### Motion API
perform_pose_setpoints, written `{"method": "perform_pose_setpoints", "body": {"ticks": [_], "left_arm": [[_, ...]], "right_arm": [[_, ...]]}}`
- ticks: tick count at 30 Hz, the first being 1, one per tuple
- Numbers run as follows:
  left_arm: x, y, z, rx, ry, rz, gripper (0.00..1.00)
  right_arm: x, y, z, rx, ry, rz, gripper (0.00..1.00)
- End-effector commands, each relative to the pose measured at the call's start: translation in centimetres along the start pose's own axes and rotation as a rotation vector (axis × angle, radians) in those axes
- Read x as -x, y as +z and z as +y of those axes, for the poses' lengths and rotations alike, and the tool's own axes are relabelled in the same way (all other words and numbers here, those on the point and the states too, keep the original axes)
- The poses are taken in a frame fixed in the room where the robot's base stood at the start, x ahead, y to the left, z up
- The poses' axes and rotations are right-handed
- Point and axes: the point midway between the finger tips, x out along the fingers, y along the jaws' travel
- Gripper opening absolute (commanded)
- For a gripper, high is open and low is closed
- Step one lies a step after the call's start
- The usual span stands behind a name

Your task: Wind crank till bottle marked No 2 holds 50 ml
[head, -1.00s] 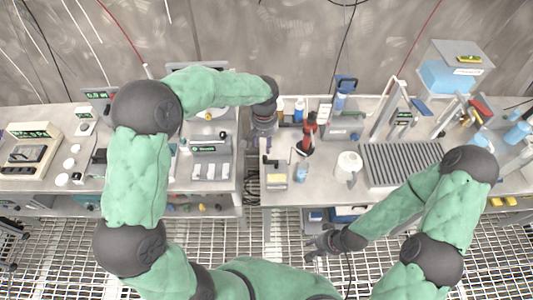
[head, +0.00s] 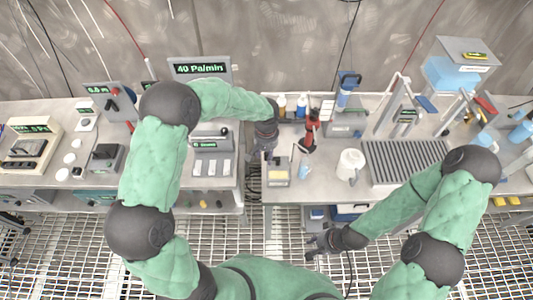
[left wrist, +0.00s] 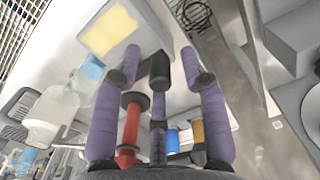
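My left gripper (head: 263,155) hangs over the gap between the two benches, left of a red and black device (head: 309,130) standing on the right bench. In the left wrist view its purple fingers (left wrist: 159,62) are spread apart; a dark block shows between them, and I cannot tell whether it is the third finger's tip or a separate part. A small bottle with pale blue (head: 303,169) stands in front of the device. A clear bottle with a blue part (left wrist: 58,108) shows in the left wrist view. No marking or level is readable. My right gripper (head: 318,242) is open and empty before the bench.
A grey box with a yellow pad (head: 277,173) lies just below my left gripper. Small bottles (head: 282,106) stand behind. A display reading 40 Pa/min (head: 199,69) stands on the left bench.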

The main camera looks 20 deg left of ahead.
Motion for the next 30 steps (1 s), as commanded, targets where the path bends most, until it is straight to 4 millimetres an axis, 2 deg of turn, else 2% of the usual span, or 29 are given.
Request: {"method": "perform_pose_setpoints", "body": {"ticks": [1,4,5,19,30], "left_arm": [[0.0,0.0,0.0,0.0,0.0,0.0,0.32],[0.0,0.0,0.0,0.0,0.0,0.0,0.03],[0.0,0.0,0.0,0.0,0.0,0.0,0.0],[0.1,-0.3,-0.1,-0.062,0.0,-0.001,0.0],[0.1,-1.5,0.0,-0.345,-0.001,-0.004,0.0]], "right_arm": [[0.0,0.0,0.0,0.0,0.0,0.0,0.29],[0.0,0.0,0.0,0.0,0.0,0.0,0.29],[0.0,0.0,0.0,0.0,0.0,0.0,0.29],[0.1,0.0,-0.1,0.0,0.0,0.0,0.29],[0.7,0.0,-0.3,0.0,0.0,0.0,0.29]]}}
